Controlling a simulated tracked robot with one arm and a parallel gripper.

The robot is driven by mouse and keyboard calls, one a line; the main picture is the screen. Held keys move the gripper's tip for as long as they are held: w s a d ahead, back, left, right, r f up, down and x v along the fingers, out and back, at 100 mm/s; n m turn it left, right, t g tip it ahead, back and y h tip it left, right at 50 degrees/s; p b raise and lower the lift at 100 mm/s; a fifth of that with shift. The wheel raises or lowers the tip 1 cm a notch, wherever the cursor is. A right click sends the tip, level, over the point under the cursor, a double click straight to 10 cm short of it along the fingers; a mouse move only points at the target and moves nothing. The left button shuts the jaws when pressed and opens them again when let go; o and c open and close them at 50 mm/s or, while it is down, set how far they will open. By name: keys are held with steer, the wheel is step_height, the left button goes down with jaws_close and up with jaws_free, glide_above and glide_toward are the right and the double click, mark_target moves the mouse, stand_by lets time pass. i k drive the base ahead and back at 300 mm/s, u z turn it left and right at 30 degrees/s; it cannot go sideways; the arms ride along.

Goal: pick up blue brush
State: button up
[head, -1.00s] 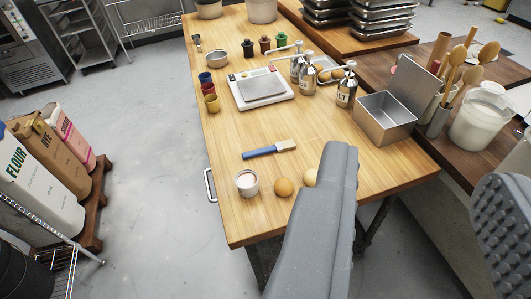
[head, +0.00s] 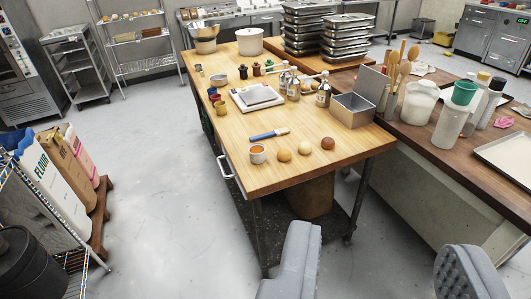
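The blue brush (head: 268,135) lies flat on the wooden worktable, near its front end. Its blue handle points left and its pale head points right. My gripper (head: 385,272) is low in the picture, with two grey, widely parted fingers. It is open with nothing between the fingers. It appears in front of the table's near end, apart from the brush.
A kitchen scale (head: 257,98) and a metal tin (head: 352,111) stand farther back. A counter (head: 420,135) is at right. Grey floor (head: 165,170) is clear at left.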

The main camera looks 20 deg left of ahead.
mark_target(280, 132)
steer(key=u, duration=0.7)
steer(key=i, duration=2.6)
steer(key=z, duration=0.6)
